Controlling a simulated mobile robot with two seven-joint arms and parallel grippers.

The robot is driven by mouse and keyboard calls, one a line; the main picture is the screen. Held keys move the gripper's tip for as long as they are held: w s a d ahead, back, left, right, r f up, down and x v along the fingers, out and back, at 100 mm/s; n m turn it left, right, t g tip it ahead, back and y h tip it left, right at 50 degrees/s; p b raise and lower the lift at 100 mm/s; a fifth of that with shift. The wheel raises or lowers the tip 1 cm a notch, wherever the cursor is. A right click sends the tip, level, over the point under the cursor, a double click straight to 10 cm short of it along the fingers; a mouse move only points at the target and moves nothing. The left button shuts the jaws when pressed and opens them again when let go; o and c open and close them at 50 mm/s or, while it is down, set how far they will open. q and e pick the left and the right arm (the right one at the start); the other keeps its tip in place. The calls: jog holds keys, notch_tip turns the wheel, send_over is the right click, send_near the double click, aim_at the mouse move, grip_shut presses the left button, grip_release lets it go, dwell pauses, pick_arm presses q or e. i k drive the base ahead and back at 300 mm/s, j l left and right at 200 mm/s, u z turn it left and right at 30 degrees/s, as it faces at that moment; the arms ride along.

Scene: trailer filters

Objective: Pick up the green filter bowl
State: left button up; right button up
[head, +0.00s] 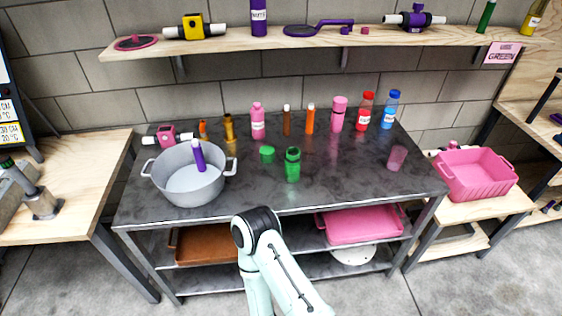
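A green cup-like container (293,168), which looks like the green filter bowl, stands upright near the front middle of the dark table. A small, low green round piece (267,153) lies just behind it to the left, apart from it; I cannot tell if it is a lid. Nothing is touching the green container. Neither of my grippers shows in the head view; only a bent pale arm of mine with a black joint shows at the bottom, in front of the table.
Several bottles line the back, including a pink one (258,124) and a red one (364,112). A pink cup (397,158) is at the right. The table's front is clear around the green container.

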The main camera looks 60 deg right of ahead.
aim_at(293, 165)
jog(key=z, duration=2.05)
jog(key=l+u, duration=0.1)
jog(key=i+l, duration=0.05)
